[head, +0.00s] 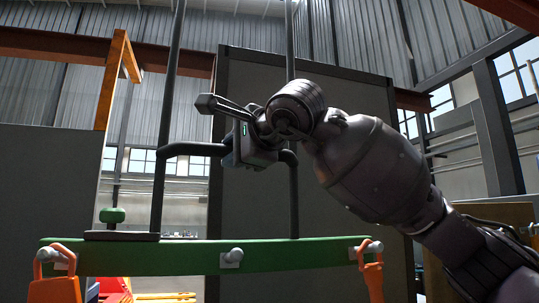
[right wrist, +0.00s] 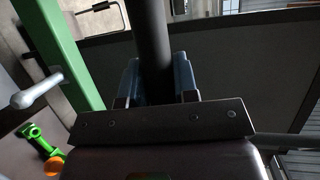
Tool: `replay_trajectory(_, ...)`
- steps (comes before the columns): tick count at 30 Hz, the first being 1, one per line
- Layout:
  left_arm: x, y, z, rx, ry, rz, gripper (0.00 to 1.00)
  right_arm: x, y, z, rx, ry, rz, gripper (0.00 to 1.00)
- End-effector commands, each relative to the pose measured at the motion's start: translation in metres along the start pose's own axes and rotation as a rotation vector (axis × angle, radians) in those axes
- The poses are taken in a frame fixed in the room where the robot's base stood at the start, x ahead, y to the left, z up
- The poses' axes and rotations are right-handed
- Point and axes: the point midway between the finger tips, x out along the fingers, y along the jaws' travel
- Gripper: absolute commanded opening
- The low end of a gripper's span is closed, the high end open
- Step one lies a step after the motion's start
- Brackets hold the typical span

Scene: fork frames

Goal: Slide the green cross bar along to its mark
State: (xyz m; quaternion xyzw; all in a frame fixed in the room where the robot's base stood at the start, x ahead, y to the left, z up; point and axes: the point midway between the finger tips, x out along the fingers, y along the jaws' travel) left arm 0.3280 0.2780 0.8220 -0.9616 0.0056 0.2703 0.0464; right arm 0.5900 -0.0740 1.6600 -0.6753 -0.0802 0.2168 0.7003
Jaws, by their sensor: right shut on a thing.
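The green cross bar (head: 190,257) runs level across the lower part of the head view, with grey bolts on its face. It also shows at the upper left of the right wrist view (right wrist: 66,48). Two dark uprights rise behind or from it, joined by a dark rail (head: 192,149). My right gripper (head: 238,150) is above the green bar, shut on the dark rail. In the right wrist view its blue-grey fingers (right wrist: 157,80) stand on both sides of the dark rail (right wrist: 151,35). I cannot make out a mark. My left gripper is not in view.
Orange hooked parts (head: 62,256) (head: 368,262) stand at both ends of the green bar. A green knob (head: 112,215) is at the left, above a dark flat plate (head: 122,236). A large dark panel (head: 345,200) stands behind. A green and orange item (right wrist: 42,142) lies lower left in the wrist view.

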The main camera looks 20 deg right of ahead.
Motion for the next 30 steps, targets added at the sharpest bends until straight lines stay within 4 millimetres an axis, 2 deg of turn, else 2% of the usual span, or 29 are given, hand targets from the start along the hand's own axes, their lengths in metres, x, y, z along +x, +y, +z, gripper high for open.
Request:
replay_trajectory(1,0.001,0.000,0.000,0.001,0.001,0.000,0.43,0.006,0.001,0.021,-0.006,-0.011,0.002,0.00)
replay_trajectory(6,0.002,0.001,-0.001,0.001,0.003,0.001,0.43,0.026,0.001,0.069,-0.006,-0.009,0.002,0.00)
replay_trajectory(13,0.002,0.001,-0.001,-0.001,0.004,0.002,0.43,0.047,0.001,0.117,-0.004,-0.006,0.003,0.00)
replay_trajectory(21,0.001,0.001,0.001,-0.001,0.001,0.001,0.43,0.058,0.002,0.142,-0.003,-0.005,0.003,0.00)
replay_trajectory(30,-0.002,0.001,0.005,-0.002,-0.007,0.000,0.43,0.059,0.002,0.144,-0.001,-0.004,0.003,0.00)
